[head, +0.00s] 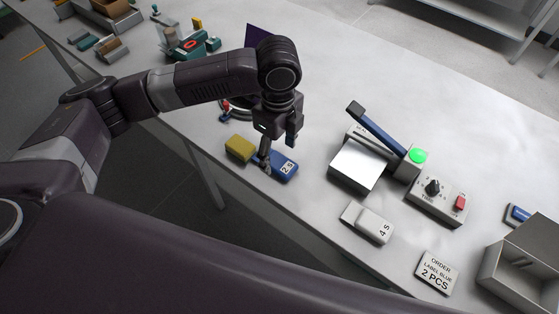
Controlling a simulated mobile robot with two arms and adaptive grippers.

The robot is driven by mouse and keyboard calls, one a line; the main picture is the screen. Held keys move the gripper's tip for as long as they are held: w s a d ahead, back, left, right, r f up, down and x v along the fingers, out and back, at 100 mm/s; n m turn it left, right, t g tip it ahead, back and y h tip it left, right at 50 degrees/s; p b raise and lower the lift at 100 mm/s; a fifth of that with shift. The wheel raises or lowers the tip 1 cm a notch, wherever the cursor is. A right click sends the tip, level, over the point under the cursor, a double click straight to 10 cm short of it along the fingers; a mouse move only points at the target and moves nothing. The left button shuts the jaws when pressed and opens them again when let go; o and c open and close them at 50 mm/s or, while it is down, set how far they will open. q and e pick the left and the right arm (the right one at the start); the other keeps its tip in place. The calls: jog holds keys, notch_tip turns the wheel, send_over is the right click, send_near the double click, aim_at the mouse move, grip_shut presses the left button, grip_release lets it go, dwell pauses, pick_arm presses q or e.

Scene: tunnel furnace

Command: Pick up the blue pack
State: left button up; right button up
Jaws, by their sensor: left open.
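The blue pack (281,172) lies on the white table near its front edge. It has a white label with dark print. My left gripper (278,157) is over the blue pack, pointing down, with its fingers apart. One finger reaches down in front of the pack's left part and hides some of it. I cannot tell whether the fingers touch the pack. My right gripper is not in view.
A yellow block (240,148) lies just left of the blue pack. A device with a blue lever (376,130) and a control box (437,197) stand to the right. A white pack (367,222), an order sign (436,272) and a grey bin (520,270) lie further right.

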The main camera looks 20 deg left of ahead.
aim_at(279, 163)
pick_arm(q)
jog(key=f, duration=0.3)
jog(key=shift+w+p, duration=0.35)
jog(key=shift+w, duration=0.05)
jog(key=shift+f, duration=0.8)
jog(key=shift+w, duration=0.1)
jog(key=c, duration=0.8)
jog(key=shift+c, duration=2.3)
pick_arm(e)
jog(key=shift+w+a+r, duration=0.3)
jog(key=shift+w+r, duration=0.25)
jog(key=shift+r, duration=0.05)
